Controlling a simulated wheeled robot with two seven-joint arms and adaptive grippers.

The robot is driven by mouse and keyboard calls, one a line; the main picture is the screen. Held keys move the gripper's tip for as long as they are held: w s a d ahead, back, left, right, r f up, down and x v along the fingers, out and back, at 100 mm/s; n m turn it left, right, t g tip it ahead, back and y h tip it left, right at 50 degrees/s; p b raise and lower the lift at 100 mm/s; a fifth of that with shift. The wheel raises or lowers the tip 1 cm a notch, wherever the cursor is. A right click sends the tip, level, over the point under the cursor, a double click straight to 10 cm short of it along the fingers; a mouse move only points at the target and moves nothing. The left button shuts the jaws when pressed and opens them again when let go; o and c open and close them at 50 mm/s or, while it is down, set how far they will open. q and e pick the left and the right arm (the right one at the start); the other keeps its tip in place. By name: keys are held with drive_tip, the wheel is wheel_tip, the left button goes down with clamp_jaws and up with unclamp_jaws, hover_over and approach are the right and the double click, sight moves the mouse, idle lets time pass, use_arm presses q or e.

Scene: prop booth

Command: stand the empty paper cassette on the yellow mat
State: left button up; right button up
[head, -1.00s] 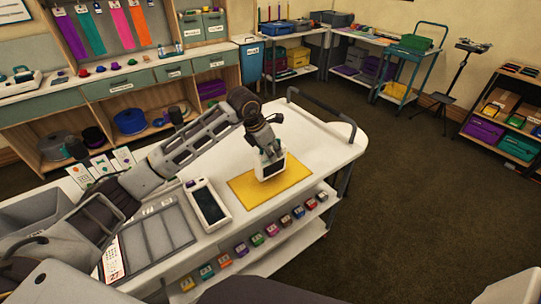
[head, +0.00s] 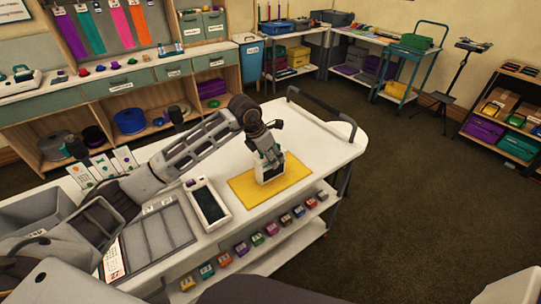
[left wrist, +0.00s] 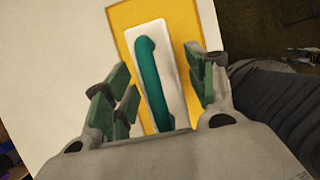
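The paper cassette (head: 271,174) is white with a dark front panel and stands upright on the yellow mat (head: 298,174). In the left wrist view the cassette (left wrist: 180,72) is seen from above, with a teal handle (left wrist: 152,75) along its top; the mat (left wrist: 211,22) lies beneath it. My left gripper (head: 268,150) is just above the cassette's top. In the left wrist view its green-padded fingers (left wrist: 161,88) are spread on either side of the cassette, with gaps showing. My right gripper is not in view.
A white device with a dark window (head: 209,203) lies on the cart top (head: 315,140) left of the mat. A grey divided tray (head: 160,232) and upright cards (head: 103,166) are farther left. Several small coloured boxes (head: 257,239) line the lower shelf. The cart's right end is clear.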

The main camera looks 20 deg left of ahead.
use_arm(q)
drive_tip(key=shift+a+r, duration=0.1)
drive_tip(key=shift+r, duration=0.25)
drive_tip(key=shift+s+r, duration=0.15)
drive_tip(key=shift+r, duration=0.25)
drive_tip(key=v, duration=0.9)
drive_tip(key=shift+s+a+r, duration=0.1)
drive_tip(key=shift+a, duration=0.05)
drive_tip(key=shift+s+a+r, duration=0.15)
drive_tip(key=shift+s+r, duration=0.1)
drive_tip(key=shift+r, duration=0.4)
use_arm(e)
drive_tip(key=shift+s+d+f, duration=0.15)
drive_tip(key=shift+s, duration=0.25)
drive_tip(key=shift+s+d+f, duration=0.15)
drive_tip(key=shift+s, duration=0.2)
